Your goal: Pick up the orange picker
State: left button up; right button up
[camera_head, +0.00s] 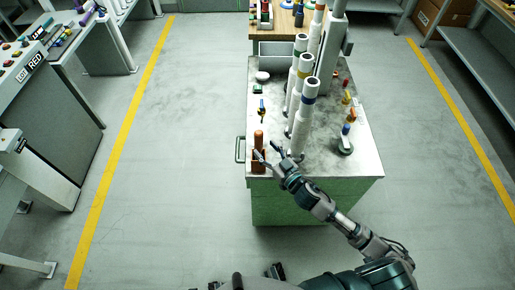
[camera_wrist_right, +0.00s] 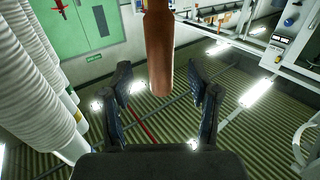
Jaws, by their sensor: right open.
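The orange picker (camera_head: 258,138) is a brownish-orange upright cylinder near the front left corner of the cart's grey top. My right gripper (camera_head: 268,151) is open beside it, at the cart's front edge, with its fingers pointing towards the picker's lower part. In the right wrist view the picker (camera_wrist_right: 159,45) hangs down from the top of the picture, in line with the gap between the two open fingers. There is clear space on both sides of it and I see no contact. My left gripper is not in view.
Tall white tubes (camera_head: 304,110) stand on the cart just right of the picker. Small coloured tools (camera_head: 346,138) stand farther right. A grey bin (camera_head: 290,55) is at the back. A handle (camera_head: 240,149) sticks out from the cart's left side. The floor on the left is clear.

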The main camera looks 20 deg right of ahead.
aim_at(259, 142)
jog(key=x, duration=0.4)
jog(key=shift+w+f, duration=0.25)
jog(key=shift+w, duration=0.1)
jog(key=shift+a+r, duration=0.1)
jog(key=c, duration=0.4)
jog(key=shift+a, duration=0.1)
grip_shut()
